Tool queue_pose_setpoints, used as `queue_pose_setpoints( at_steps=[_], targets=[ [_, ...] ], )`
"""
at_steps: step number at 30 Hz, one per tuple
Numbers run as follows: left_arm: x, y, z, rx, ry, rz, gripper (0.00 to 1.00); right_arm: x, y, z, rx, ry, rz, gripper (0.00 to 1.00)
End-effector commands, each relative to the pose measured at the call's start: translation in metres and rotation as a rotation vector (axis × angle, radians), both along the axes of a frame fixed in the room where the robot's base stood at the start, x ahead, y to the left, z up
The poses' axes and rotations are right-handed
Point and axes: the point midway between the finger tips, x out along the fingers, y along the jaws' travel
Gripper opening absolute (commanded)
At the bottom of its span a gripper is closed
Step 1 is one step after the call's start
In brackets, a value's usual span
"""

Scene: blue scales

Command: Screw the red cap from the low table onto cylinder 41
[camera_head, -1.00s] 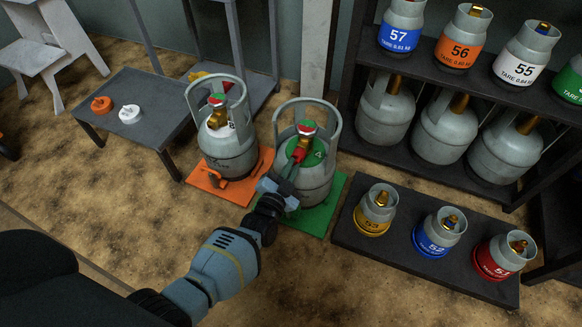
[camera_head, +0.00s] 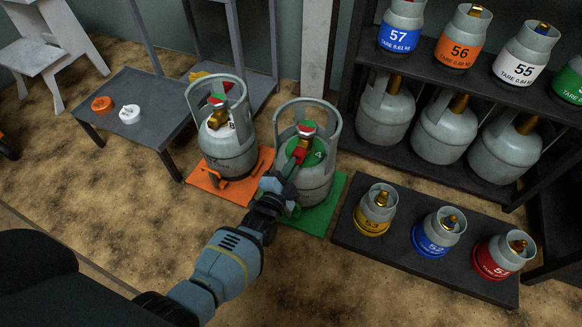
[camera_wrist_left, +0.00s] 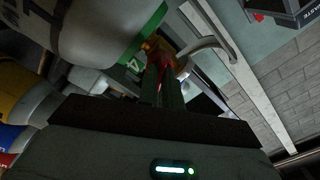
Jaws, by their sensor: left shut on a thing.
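A grey cylinder (camera_head: 317,178) with a green collar stands upright on a green mat (camera_head: 318,218); its number shows only partly, starting with a 4. It has a brass valve with a red and green top (camera_head: 306,128). My left gripper (camera_head: 291,165) reaches in through the guard and is shut on the small red cap (camera_head: 299,154) at the side of the valve. In the left wrist view the fingers (camera_wrist_left: 163,85) point at the valve, with red between their tips (camera_wrist_left: 166,66). Whether the cap is seated is hidden. My right gripper is out of view.
A second cylinder (camera_head: 228,152) stands on an orange mat (camera_head: 205,182) to the left. The low table (camera_head: 155,100) holds an orange cap (camera_head: 102,104) and a white cap (camera_head: 130,114). Several small cylinders stand on a dark platform (camera_head: 395,254) and shelves at right.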

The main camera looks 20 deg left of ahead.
Motion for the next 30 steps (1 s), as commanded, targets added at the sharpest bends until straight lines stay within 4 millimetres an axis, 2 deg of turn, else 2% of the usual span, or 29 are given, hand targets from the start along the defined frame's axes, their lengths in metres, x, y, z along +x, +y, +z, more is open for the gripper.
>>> queue_pose_setpoints(
  at_steps=[4, 14, 22, 30],
  targets=[
    [0.0001, 0.0004, -0.0001, 0.131, -0.004, 0.001, 0.0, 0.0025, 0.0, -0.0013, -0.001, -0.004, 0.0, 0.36],
    [0.0002, 0.0006, 0.0, 0.164, -0.005, 0.001, 0.0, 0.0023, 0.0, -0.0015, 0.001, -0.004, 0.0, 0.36],
    [0.0009, 0.0005, 0.0006, 0.426, -0.015, 0.001, 0.0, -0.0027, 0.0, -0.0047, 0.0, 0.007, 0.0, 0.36],
    [0.0009, 0.001, 0.0012, 0.45, -0.016, 0.001, 0.0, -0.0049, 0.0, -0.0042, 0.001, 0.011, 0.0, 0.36]
  ],
)
